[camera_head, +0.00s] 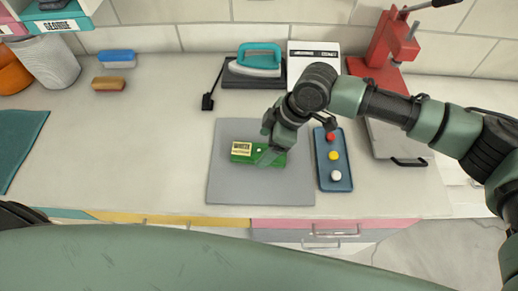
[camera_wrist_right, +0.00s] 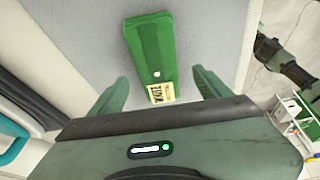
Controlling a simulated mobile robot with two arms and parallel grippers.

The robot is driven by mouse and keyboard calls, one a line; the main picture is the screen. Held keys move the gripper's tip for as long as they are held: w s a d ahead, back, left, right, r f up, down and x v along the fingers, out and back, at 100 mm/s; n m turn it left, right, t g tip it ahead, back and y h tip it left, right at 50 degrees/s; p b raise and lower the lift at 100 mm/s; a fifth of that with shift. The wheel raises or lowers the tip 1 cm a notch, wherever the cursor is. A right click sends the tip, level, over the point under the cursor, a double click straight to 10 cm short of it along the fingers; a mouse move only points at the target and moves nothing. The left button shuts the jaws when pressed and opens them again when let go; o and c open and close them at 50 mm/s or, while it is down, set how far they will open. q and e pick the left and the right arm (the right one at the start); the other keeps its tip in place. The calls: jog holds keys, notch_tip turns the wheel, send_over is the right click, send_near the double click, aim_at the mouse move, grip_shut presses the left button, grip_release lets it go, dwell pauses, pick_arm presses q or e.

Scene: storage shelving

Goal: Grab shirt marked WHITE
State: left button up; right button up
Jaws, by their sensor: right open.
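A folded green item (camera_head: 240,158) with a pale label, apparently reading WHITE, lies on a grey mat (camera_head: 225,187) on the counter. My right gripper (camera_head: 270,155) is over its right part and hides some of it. In the right wrist view the green item (camera_wrist_right: 151,50) lies between the lines of my two open fingers (camera_wrist_right: 161,75), its labelled end nearest the gripper. The fingers stand apart from its sides, and nothing is held. My left gripper is not in view.
A red press (camera_head: 390,45) is at back right. Two brushes (camera_head: 117,58) and a teal cloth (camera_head: 18,140) are left. The counter left of the mat is clear.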

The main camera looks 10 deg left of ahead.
aim_at(260, 151)
jog(key=x, duration=0.2)
jog(key=shift+w+f+p, duration=0.2)
jog(key=shift+f+p, duration=0.1)
jog(key=shift+p, duration=0.05)
jog(key=shift+a+f, duration=0.15)
jog(key=shift+f, duration=0.35)
jog(key=c, duration=1.5)
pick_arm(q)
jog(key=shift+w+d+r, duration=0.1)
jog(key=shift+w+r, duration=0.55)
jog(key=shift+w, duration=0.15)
